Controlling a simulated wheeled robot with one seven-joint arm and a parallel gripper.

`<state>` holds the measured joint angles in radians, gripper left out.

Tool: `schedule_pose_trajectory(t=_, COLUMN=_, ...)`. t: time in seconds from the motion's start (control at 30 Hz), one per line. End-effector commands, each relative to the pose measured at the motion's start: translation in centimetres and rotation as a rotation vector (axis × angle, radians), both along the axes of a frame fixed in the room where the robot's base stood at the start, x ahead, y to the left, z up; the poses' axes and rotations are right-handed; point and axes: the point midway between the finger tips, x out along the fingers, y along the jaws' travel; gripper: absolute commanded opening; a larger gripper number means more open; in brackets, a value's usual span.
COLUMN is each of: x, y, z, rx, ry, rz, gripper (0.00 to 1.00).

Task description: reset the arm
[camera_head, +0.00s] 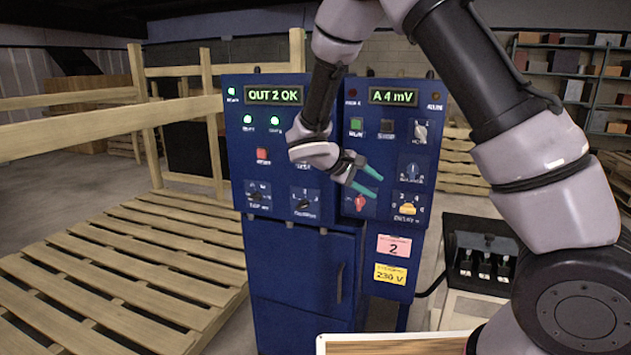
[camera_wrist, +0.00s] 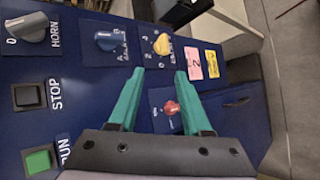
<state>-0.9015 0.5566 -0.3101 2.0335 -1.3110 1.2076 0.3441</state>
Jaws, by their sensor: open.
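My gripper (camera_head: 369,180) is in front of the right-hand panel of the blue control cabinet (camera_head: 303,271) in the head view. Its two green fingers stand apart with nothing between them. In the wrist view my gripper (camera_wrist: 158,75) shows both green fingers spread. A red knob (camera_wrist: 171,107) sits on the panel and appears between the fingers in that view. I cannot tell whether the fingers touch the panel. My arm comes down from the top of the head view and covers part of the cabinet.
The panel carries a yellow knob (camera_wrist: 162,44), a blue knob (camera_wrist: 108,41), a grey horn knob (camera_wrist: 27,27), a black stop button (camera_wrist: 28,96) and a green button (camera_wrist: 39,160). A wooden pallet (camera_head: 118,275) lies at left. Shelves (camera_head: 573,75) stand at back right.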

Motion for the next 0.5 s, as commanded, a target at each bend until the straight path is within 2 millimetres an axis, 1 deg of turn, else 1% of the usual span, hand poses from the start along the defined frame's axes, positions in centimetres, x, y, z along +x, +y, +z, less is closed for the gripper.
schedule_pose_trajectory(t=0.03, x=-0.9, y=-1.8, z=1.5, rx=0.077, ry=0.004, rz=-0.067, gripper=0.49)
schedule_pose_trajectory(t=0.1, x=-2.4, y=-3.7, z=3.0, rx=0.181, ry=0.015, rz=-0.150, gripper=0.49)
schedule_pose_trajectory(t=0.2, x=-4.7, y=-6.0, z=5.2, rx=0.331, ry=0.020, rz=-0.255, gripper=0.49)
schedule_pose_trajectory(t=0.33, x=-7.9, y=-8.2, z=8.0, rx=0.527, ry=0.004, rz=-0.375, gripper=0.49)
schedule_pose_trajectory(t=0.5, x=-12.0, y=-10.0, z=11.7, rx=0.780, ry=-0.053, rz=-0.493, gripper=0.49)
